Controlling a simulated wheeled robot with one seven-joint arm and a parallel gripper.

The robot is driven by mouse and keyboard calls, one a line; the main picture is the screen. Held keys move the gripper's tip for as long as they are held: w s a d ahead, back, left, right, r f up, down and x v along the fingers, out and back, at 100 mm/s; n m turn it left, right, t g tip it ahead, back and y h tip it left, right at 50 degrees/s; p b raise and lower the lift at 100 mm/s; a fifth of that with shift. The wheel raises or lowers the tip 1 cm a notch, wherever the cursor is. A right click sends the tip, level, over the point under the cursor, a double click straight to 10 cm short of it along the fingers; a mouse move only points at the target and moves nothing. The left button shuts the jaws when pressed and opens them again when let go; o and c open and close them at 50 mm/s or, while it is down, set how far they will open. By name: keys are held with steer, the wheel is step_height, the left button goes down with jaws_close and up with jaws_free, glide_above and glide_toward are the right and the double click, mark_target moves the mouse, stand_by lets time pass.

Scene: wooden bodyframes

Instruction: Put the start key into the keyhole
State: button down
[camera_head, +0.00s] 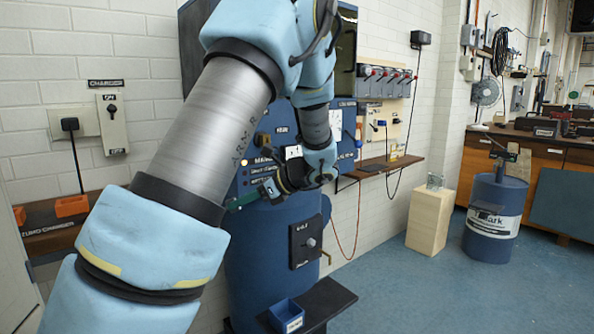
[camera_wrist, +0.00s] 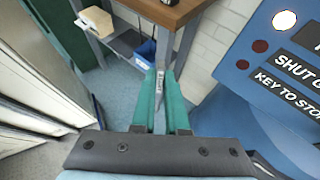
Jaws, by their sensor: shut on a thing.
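My gripper (camera_wrist: 161,95) shows as two green fingers in the wrist view. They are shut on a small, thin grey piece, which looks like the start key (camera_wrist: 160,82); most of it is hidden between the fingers. In the head view, my gripper (camera_head: 240,202) is at the left side of the blue machine (camera_head: 268,235), its fingers pointing left. The machine's panel is to the right in the wrist view, with a "KEY TO STO…" label (camera_wrist: 287,92) and two dark red round spots. I cannot make out the keyhole, and the key and panel appear apart.
A wooden shelf (camera_wrist: 170,12) with a blue bin (camera_wrist: 147,50) below is ahead of the fingers in the wrist view. Another blue bin (camera_head: 286,315) is on a dark ledge at the machine's front. A wooden block (camera_head: 430,220) and blue drum (camera_head: 493,215) stand right on open floor.

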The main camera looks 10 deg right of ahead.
steer(key=s+d+r+m+t+h+b, duration=0.1)
steer(key=d+r+m+t+h+b, duration=0.2)
steer(key=d+r+m+t+b, duration=0.4)
steer(key=d+r+t, duration=0.3)
steer(key=d+r, duration=0.3)
steer(key=shift+s+d+r+t, duration=0.15)
steer(key=shift+s+d+t, duration=0.15)
steer(key=shift+s+d, duration=0.1)
steer(key=shift+s+r+p, duration=0.1)
steer(key=shift+r+p, duration=0.1)
steer(key=shift+p, duration=0.2)
steer(key=shift+f+x, duration=0.1)
steer(key=shift+x, duration=1.35)
steer(key=shift+f+x, duration=0.15)
steer(key=shift+x, duration=1.3)
steer(key=shift+p, duration=0.6)
steer(key=shift+x, duration=1.45)
